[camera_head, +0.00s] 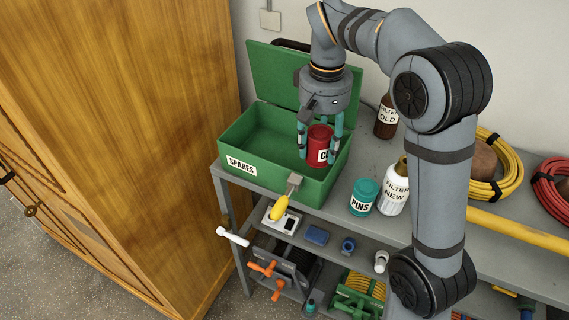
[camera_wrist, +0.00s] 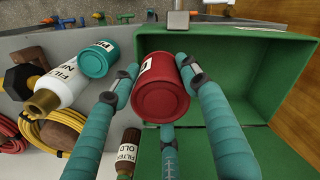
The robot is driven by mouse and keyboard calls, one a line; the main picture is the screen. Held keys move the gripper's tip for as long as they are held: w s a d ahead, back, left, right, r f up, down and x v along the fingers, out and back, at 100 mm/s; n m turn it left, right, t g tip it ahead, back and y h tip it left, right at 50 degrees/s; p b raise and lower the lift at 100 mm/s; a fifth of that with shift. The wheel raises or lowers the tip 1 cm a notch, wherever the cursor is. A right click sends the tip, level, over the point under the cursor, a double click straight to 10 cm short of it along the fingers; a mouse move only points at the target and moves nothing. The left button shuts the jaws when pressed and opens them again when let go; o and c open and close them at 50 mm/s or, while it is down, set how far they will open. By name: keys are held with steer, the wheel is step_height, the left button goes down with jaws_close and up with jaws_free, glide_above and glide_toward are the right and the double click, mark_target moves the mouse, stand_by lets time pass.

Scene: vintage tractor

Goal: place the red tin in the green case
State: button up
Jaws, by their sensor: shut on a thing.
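The red tin (camera_head: 319,144) is held between the teal fingers of my gripper (camera_head: 320,142). In the wrist view the red tin (camera_wrist: 160,92) sits between the fingers (camera_wrist: 161,82), with part of a white label showing. The green case (camera_head: 241,161) stands open on the grey bench with its lid up at the back and a SPARES label on its front. The tin is over the right part of the case's opening. In the wrist view the case (camera_wrist: 232,88) lies to the right of and below the tin. I cannot tell whether the tin touches the case.
A teal PINS tin (camera_head: 363,197), a white FILTER NEW bottle (camera_head: 393,192) and a brown FILTER OLD bottle (camera_head: 386,120) stand right of the case. A yellow hose coil (camera_head: 507,178) lies farther right. A wooden cabinet (camera_head: 130,120) stands close on the left.

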steer(key=w+a+n, duration=0.1)
steer(key=w+a, duration=0.4)
steer(key=a, duration=0.1)
steer(key=b, duration=0.1)
glide_above(290, 161)
steer(key=s, duration=0.5)
steer(key=shift+n, duration=0.3)
steer(key=f, duration=1)
steer(key=shift+w+f, duration=0.25)
steer(key=shift+f, duration=0.05)
steer(key=shift+f+b, duration=0.2)
steer(key=shift+b, duration=0.2)
steer(key=o, duration=1.4)
step_height(290, 161, up, 12)
steer(key=p, duration=0.2)
steer(key=shift+r, duration=0.25)
